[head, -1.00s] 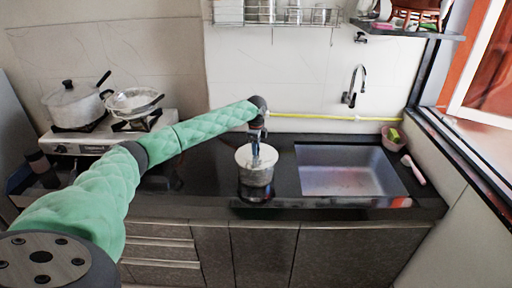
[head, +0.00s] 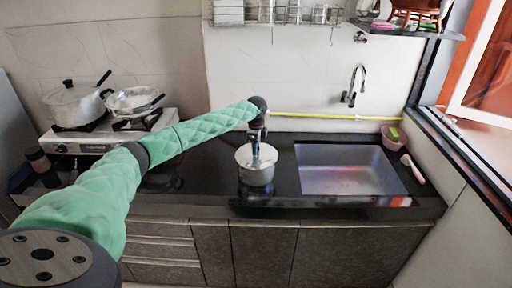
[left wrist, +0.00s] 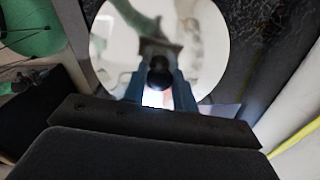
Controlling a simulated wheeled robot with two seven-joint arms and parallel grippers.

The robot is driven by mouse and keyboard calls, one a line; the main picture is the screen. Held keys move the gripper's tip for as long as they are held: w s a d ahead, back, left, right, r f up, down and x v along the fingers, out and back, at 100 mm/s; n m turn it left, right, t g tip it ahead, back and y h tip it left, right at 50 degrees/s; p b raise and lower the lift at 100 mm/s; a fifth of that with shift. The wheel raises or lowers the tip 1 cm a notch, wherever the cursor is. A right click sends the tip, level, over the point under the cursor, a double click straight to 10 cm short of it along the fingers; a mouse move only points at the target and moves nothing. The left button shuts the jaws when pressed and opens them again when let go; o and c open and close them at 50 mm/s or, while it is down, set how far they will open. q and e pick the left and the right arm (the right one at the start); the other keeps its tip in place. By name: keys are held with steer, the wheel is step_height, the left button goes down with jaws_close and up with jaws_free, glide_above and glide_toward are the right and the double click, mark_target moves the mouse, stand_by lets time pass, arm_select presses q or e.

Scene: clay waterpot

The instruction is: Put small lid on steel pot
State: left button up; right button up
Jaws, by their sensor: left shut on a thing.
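The steel pot (head: 257,178) stands upright on the dark counter, left of the sink. The small lid (head: 244,156) is a pale round disc over the pot's mouth; it fills the top of the left wrist view (left wrist: 215,45) as a shiny disc. My left gripper (head: 256,158) points down at the lid's middle. In the left wrist view its blue fingers (left wrist: 160,82) are shut on the lid's dark knob (left wrist: 160,70). I cannot tell whether the lid touches the rim all round. The pot is hidden under the lid in the left wrist view. My right gripper is not in view.
The sink (head: 348,172) lies to the right, with a faucet (head: 350,92) behind it and a pink basket (head: 393,138) at its far right corner. A stove (head: 75,143) with a large pot (head: 75,106) and a pan (head: 130,100) stands at the left.

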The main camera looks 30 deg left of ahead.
arm_select(q)
steer(key=shift+s+f, duration=0.1)
steer(key=shift+f, duration=0.2)
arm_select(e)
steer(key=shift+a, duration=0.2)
arm_select(q)
steer(key=o, duration=1.1)
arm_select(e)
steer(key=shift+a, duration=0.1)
